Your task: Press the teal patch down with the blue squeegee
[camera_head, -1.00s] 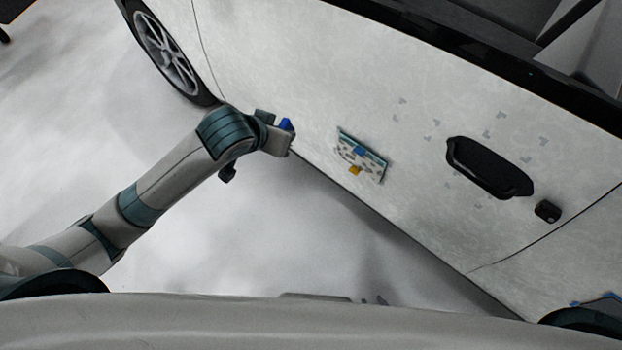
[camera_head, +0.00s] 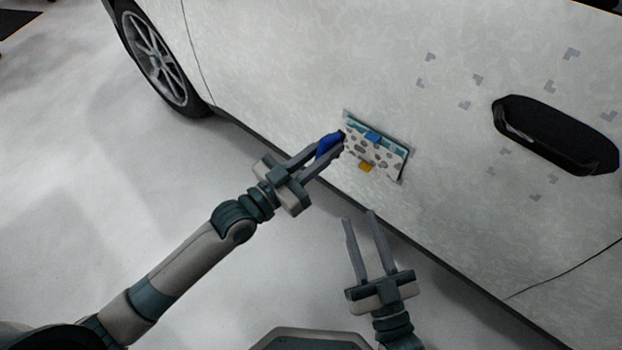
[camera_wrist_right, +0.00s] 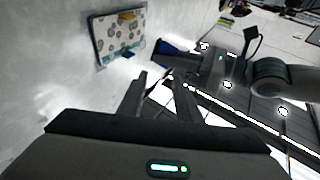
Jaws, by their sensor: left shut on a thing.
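A patterned, spotted sheet (camera_head: 372,158) sits on the white car door, with the teal patch (camera_head: 394,146) showing as a strip along its upper edge. The sheet also shows in the right wrist view (camera_wrist_right: 115,42). My left gripper (camera_head: 330,152) is shut on the blue squeegee (camera_head: 327,144), whose tip is close to the sheet's left edge; I cannot tell whether they touch. The squeegee also shows in the right wrist view (camera_wrist_right: 176,47). My right gripper (camera_head: 358,218) is open and empty, below the sheet, its fingers pointing up toward the door.
A blue tab (camera_head: 373,136) and a yellow tab (camera_head: 367,167) are on the sheet. A black door handle (camera_head: 560,135) is to the right, with several grey corner marks (camera_head: 478,80) around it. A wheel (camera_head: 155,60) is at upper left. The floor (camera_head: 130,190) is clear.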

